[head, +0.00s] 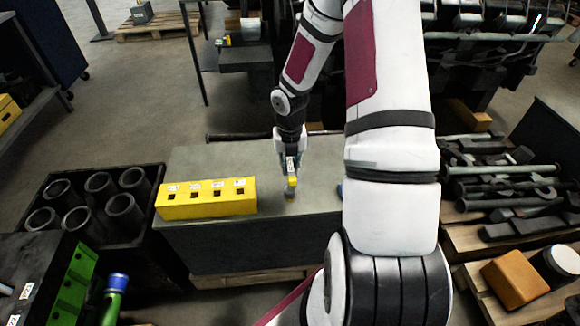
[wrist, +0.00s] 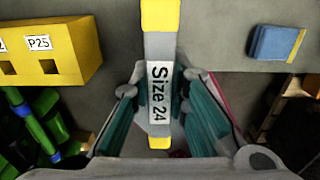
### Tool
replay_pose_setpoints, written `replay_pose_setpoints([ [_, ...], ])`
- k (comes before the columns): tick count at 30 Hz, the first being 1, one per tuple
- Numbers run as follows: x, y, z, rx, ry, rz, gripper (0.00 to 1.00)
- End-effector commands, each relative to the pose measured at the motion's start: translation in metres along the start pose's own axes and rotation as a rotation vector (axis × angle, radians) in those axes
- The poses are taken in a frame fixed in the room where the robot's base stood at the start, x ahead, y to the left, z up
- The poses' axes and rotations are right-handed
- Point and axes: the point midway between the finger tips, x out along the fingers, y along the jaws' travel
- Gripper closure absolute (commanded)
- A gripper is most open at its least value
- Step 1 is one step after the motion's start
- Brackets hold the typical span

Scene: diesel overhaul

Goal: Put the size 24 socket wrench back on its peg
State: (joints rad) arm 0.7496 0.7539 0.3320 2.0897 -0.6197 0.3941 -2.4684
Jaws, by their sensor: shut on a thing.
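The size 24 socket wrench (wrist: 159,95) is a grey bar with yellow ends and a white "Size 24" label. My gripper (wrist: 160,120) is shut on it, with the teal finger pads on either side of its labelled part. In the head view my gripper (head: 290,158) points down over the grey bench top, and the wrench (head: 291,182) shows below the fingers with its yellow end lowest. I cannot tell whether it touches the bench. I cannot make out a peg for size 24 in either view.
A yellow block (head: 207,204) with square holes stands left of my gripper; one label in the wrist view reads P25 (wrist: 39,43). A blue block (wrist: 275,42) lies to the right. A dark crate of cylinders (head: 148,160) and a green-faced box (head: 75,285) are further left.

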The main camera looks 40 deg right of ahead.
Motion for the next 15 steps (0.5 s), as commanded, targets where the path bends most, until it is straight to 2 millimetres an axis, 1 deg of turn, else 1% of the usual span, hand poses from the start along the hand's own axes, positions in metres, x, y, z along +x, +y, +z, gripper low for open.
replay_pose_setpoints([
  [15, 0.017, 0.000, 0.000, 0.001, -0.001, 0.000, 1.00],
])
